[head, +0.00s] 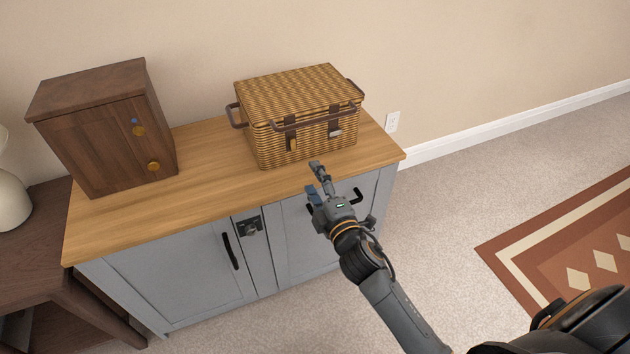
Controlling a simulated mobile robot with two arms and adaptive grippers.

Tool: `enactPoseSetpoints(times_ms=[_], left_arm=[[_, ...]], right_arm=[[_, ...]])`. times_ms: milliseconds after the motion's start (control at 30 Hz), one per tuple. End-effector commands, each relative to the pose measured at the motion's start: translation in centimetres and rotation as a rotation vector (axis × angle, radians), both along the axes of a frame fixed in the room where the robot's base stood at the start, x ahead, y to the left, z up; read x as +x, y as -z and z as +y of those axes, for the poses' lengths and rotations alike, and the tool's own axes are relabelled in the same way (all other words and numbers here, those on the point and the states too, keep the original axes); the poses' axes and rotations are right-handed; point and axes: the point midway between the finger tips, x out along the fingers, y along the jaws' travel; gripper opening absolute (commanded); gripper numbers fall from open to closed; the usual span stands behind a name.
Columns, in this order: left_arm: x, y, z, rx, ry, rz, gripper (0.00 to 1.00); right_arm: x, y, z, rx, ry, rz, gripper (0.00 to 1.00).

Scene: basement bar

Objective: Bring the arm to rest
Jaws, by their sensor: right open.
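My right gripper (318,180) is open and empty. It is in front of the right part of the grey cabinet (170,277), with its fingers over the front edge of the wooden top. A closed wicker basket (298,100) with dark handles and straps stands on the cabinet top, a short way beyond the fingertips and apart from them. My right arm reaches in from the lower right. My left gripper is not in view.
A dark wooden box (105,130) with round knobs stands on the left of the cabinet top. A brown side table (60,240) with a pale lamp (12,200) is at the left edge. A patterned rug (575,245) lies at the right. Carpet between is clear.

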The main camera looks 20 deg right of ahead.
Motion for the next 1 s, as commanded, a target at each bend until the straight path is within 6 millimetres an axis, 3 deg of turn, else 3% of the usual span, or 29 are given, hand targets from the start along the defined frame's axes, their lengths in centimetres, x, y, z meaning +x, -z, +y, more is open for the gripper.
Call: enactPoseSetpoints(times_ms=[433, 533, 667, 733, 900, 1000], left_arm=[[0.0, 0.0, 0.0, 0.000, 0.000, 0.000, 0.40], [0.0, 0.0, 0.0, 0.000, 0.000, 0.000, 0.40], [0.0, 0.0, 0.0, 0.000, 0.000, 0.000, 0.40], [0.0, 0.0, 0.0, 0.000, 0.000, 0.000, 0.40], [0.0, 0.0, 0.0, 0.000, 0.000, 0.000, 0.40], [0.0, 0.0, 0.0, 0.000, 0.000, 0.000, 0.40]], right_arm=[[0.0, 0.1, 0.0, 0.003, 0.001, 0.003, 0.61], [-0.4, 1.7, -0.4, 0.049, 0.022, 0.051, 0.61], [-2.6, 7.6, -1.7, 0.227, 0.108, 0.228, 0.61], [-5.0, 12.0, -2.3, 0.361, 0.183, 0.365, 0.61], [-12.7, 21.9, -2.6, 0.660, 0.401, 0.693, 0.61], [-17.2, 25.8, -2.2, 0.783, 0.517, 0.845, 0.61]])
